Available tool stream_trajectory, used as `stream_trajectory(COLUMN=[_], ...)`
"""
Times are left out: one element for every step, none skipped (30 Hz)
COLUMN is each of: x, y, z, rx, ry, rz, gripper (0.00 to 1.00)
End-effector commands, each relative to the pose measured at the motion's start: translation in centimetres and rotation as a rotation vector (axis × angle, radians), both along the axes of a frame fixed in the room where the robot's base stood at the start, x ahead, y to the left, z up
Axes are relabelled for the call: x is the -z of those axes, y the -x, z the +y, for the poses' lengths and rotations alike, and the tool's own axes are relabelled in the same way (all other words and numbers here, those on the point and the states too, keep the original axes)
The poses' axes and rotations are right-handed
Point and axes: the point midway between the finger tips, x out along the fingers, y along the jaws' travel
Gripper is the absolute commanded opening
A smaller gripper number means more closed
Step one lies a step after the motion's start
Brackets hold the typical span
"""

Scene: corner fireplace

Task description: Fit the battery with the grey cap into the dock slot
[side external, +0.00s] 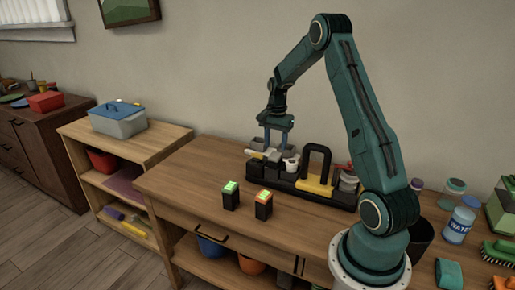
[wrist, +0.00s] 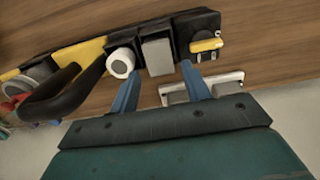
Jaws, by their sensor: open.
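My gripper (side external: 277,147) is open above the left end of the black dock (side external: 318,197), which stands at the back of the wooden table. In the wrist view, my two blue fingers (wrist: 160,80) are spread. A grey-topped block, seemingly the battery with the grey cap (wrist: 158,55), shows between and just beyond the fingertips, in a black housing. I cannot tell how deep it sits, and no contact with the fingers is clear. In the side external view it is hard to pick out among the dark and grey parts under my gripper.
Batteries with a green top (side external: 231,194) and an orange top (side external: 263,204) stand in front of the dock. A white cylinder (wrist: 120,63) and a yellow-topped part (wrist: 207,45) flank the grey block. A black handle (side external: 317,160) rises to the right. The front left tabletop is clear.

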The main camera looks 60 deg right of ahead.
Motion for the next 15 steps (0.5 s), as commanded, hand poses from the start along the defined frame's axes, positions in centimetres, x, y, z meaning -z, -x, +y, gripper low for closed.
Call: stream_trajectory(x=[0.4,0.5,0.6,0.7,0.7,0.7,0.7,0.7,0.8,0.8,0.9,1.1,1.3,1.5,1.9], y=[0.0,0.0,0.0,0.0,0.0,0.0,0.0,0.0,0.0,0.0,0.0,0.1,0.1,0.1,0.1], z=[0.0,0.0,0.0,0.0,0.0,0.0,0.0,0.0,0.0,0.0,0.0,0.0,0.1,0.1,0.1], rx=[0.000,0.000,0.000,0.000,0.000,0.000,0.000,0.000,0.000,0.000,0.000,0.000,0.000,0.000,0.000], ry=[-0.001,-0.001,0.000,0.000,0.000,0.000,0.000,0.000,0.000,0.000,0.000,-0.001,-0.001,-0.002,-0.002], rz=[0.001,0.001,0.000,0.000,0.000,0.000,0.000,0.000,0.000,0.000,0.000,0.001,0.001,0.002,0.003], gripper=[0.47,0.47,0.47,0.47,0.47,0.47,0.47,0.47,0.47,0.47,0.47,0.47,0.47,0.47,0.47])
